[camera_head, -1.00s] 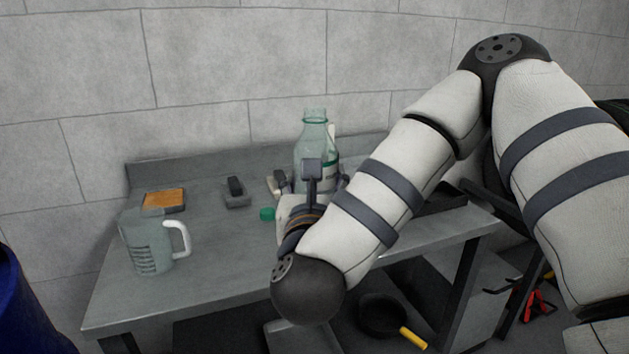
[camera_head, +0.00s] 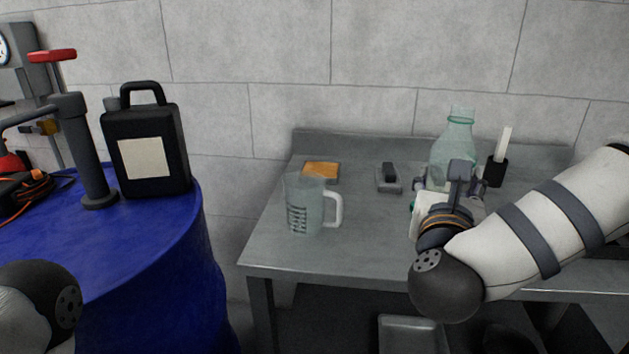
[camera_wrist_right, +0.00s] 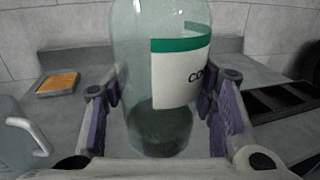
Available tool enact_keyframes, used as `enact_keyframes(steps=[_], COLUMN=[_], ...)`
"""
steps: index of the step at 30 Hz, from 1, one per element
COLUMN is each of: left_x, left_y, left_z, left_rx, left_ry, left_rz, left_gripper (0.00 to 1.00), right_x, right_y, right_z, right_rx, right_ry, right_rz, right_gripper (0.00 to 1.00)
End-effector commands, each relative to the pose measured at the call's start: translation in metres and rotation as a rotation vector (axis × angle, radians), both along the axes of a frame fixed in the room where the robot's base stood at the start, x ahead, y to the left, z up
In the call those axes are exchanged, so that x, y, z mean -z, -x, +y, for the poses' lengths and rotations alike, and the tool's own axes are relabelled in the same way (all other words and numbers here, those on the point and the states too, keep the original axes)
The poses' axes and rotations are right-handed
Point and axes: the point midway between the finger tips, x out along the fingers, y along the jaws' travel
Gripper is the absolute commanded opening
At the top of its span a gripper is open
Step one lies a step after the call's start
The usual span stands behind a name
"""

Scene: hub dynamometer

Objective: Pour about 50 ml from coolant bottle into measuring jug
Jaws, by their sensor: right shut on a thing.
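The clear greenish coolant bottle (camera_head: 455,140) stands upright over the right part of the grey table, its neck open. My right gripper (camera_head: 462,188) is shut on its lower body. The right wrist view shows the bottle (camera_wrist_right: 140,75) between the fingers (camera_wrist_right: 162,110), with a white and green label and dark liquid low inside. I cannot tell whether its base touches the table. The clear measuring jug (camera_head: 305,208) stands upright on the table, left of the bottle and apart from it, handle to the right. My left gripper is out of view.
The grey table (camera_head: 275,245) also holds an orange-topped block (camera_head: 321,171), a small grey device (camera_head: 388,178) and a black holder (camera_head: 496,171). A blue drum (camera_head: 160,260) at left carries a black canister (camera_head: 146,145). The table between jug and bottle is mostly clear.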

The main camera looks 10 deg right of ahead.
Motion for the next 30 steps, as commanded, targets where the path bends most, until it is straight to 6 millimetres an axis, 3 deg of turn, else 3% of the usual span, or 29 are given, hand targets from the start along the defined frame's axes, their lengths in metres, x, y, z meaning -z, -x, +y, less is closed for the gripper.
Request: enact_keyframes(steps=[1,7,15,22,30], left_x=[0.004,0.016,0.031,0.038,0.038], left_y=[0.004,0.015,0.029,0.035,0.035], left_z=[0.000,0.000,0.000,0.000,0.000], left_rx=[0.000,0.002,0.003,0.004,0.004], left_ry=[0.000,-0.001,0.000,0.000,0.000], left_rz=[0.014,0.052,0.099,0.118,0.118], left_gripper=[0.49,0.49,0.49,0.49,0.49], right_x=[0.009,0.016,-0.001,-0.018,-0.024], right_y=[-0.012,-0.068,-0.138,-0.166,-0.170], right_z=[0.009,0.056,0.112,0.129,0.132], right_rx=[-0.032,-0.221,-0.492,-0.616,-0.641], right_ry=[-0.002,-0.004,-0.002,0.000,0.002], right_rz=[0.007,0.007,0.002,0.000,-0.002], right_gripper=[0.15,0.15,0.15,0.15,0.15])
